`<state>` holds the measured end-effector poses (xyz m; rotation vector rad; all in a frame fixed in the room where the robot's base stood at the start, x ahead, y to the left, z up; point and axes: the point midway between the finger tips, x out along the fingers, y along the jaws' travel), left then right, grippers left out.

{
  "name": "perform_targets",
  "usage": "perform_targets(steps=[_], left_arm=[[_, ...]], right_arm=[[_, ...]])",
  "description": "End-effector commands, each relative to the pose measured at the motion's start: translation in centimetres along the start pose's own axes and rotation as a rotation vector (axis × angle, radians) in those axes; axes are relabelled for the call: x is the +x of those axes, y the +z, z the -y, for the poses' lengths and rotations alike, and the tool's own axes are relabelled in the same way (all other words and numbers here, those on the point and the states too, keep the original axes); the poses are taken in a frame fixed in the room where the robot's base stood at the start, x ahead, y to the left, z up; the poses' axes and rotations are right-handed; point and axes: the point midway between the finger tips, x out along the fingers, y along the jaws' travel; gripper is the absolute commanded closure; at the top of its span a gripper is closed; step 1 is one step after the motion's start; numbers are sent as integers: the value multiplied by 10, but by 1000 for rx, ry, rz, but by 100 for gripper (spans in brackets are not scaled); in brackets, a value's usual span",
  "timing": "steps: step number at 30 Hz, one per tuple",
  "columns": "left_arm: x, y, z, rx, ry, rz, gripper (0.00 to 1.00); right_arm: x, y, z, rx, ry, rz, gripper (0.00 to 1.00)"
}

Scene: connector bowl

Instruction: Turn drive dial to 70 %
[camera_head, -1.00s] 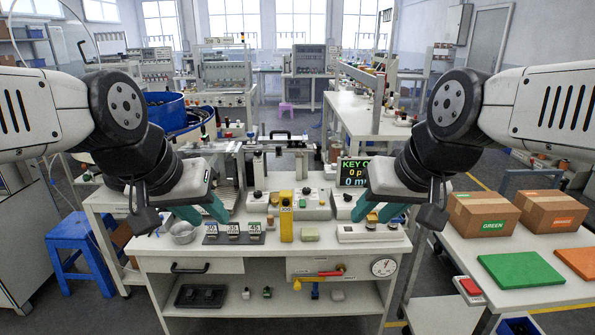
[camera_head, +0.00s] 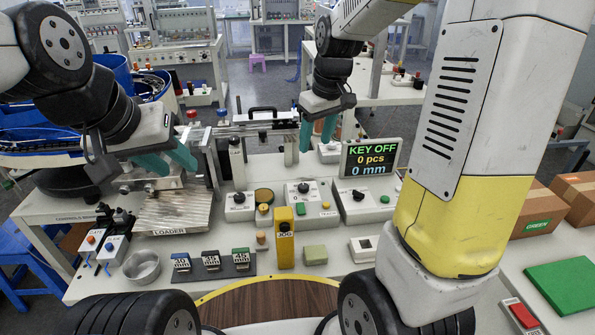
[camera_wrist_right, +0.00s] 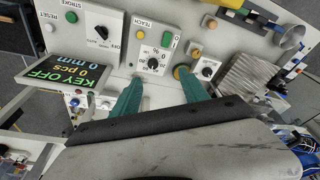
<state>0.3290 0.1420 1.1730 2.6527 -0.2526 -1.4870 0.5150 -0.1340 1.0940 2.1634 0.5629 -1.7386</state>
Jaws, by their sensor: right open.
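A small dark dial (camera_head: 303,187) sits on the middle white control box (camera_head: 313,206), with a 0 beside it. In the right wrist view the dial (camera_wrist_right: 153,63) shows 0 and % marks. My right gripper (camera_head: 318,136) points down above the back of the bench, behind and right of the dial. In its wrist view its teal fingers (camera_wrist_right: 161,86) are apart and empty, with the dial seen beyond the gap. It does not touch the dial. My left gripper (camera_head: 172,158) is above the loader at left, its teal fingers apart and seemingly empty.
A display (camera_head: 369,158) reads KEY OFF, 0 pcs, 0 mm. Knob boxes stand left (camera_head: 238,207) and right (camera_head: 362,202) of the dial box. A yellow JOG post (camera_head: 285,243) stands in front. A metal bowl (camera_head: 142,266) and marked blocks line the front.

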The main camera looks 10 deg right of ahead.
Motion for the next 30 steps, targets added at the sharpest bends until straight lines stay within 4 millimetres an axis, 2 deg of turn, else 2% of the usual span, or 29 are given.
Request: perform_targets(steps=[1,3,10,13,17,30], left_arm=[[0,0,0,0,0,0,64],[0,0,0,0,0,0,64],[0,0,0,0,0,0,64],[0,0,0,0,0,0,64],[0,0,0,0,0,0,64],[0,0,0,0,0,0,64]], right_arm=[[20,-10,-5,-36,-5,36,48],[45,-20,-11,-85,-9,77,48],[113,-41,-24,-221,-20,179,48],[130,-44,-26,-254,-23,203,48],[142,-45,-28,-275,-25,218,48],[203,-32,-28,-278,-27,221,48]])
